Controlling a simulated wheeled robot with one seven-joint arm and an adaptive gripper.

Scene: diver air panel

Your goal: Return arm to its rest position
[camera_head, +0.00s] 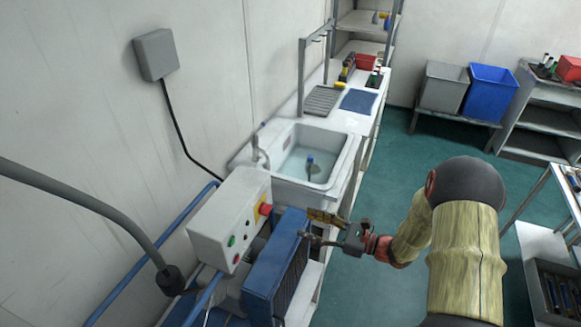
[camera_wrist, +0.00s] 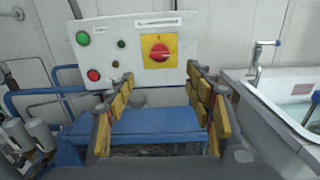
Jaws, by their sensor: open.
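My gripper (camera_wrist: 160,110) is open and empty, its two yellow-padded fingers spread wide in the wrist view. In the head view my gripper (camera_head: 318,227) is held out to the left over the blue machine (camera_head: 275,265). The white control panel (camera_wrist: 120,60) is ahead of the fingers, apart from them as far as I can tell. It carries a red rotary knob on a yellow plate (camera_wrist: 159,50), a green button (camera_wrist: 83,38) and a red button (camera_wrist: 93,75). In the head view the panel (camera_head: 228,215) is left of my gripper. My arm (camera_head: 465,230) is bent and extended.
A sink (camera_head: 310,160) with water stands beyond the panel, and its rim (camera_wrist: 265,115) is close to the right finger. Blue pipes (camera_head: 130,280) run along the wall. Bins (camera_head: 490,95) and a shelf unit (camera_head: 540,105) stand at the back right. Green floor (camera_head: 385,180) is clear mid-room.

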